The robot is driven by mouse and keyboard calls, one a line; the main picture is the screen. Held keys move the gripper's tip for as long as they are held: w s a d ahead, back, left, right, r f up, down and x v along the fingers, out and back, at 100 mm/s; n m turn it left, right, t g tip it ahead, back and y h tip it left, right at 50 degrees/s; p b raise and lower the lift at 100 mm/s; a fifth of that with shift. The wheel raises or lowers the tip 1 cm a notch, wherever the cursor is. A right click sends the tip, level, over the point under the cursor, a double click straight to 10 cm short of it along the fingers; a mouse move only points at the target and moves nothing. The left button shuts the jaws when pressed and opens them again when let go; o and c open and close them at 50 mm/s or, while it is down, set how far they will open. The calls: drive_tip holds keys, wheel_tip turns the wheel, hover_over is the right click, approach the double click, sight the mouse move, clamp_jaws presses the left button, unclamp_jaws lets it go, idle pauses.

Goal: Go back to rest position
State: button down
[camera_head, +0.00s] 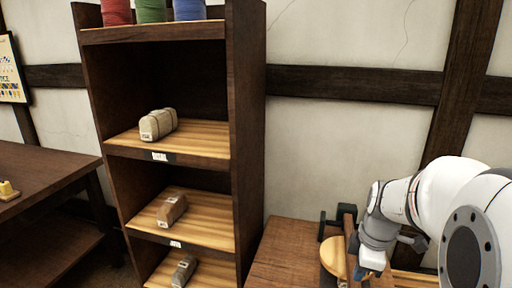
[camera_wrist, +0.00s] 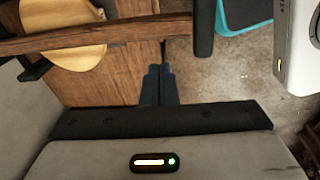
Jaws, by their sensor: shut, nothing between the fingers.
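My gripper (camera_wrist: 158,82) shows in the wrist view with its two dark fingers together and nothing between them. The fingers point over the edge of a wooden bench (camera_wrist: 130,82), with a brown beam crossing just beyond the tips. In the head view my white and grey arm reaches in from the right, folded down over the bench (camera_head: 285,255). The gripper's fingertips are hard to make out there.
A dark wooden shelf (camera_head: 247,150) holds wrapped bundles (camera_head: 158,124) on separate levels and coloured spools (camera_head: 150,10) on top. A round wooden disc (camera_head: 331,258) and a dark bracket sit close to my gripper. A table (camera_head: 40,175) stands left. Bare floor (camera_wrist: 240,70) shows beside the bench.

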drive_tip(key=s+a+r+m+t+p, duration=0.1)
drive_tip(key=s+a+r+m+p, duration=0.8)
drive_tip(key=r+m, duration=0.4)
drive_tip(key=shift+s+a+r+m+t+h+p, duration=0.3)
drive_tip(key=shift+s+a+m, duration=0.3)
drive_tip(key=shift+a, duration=0.35)
drive_tip(key=c, duration=2.2)
unclamp_jaws()
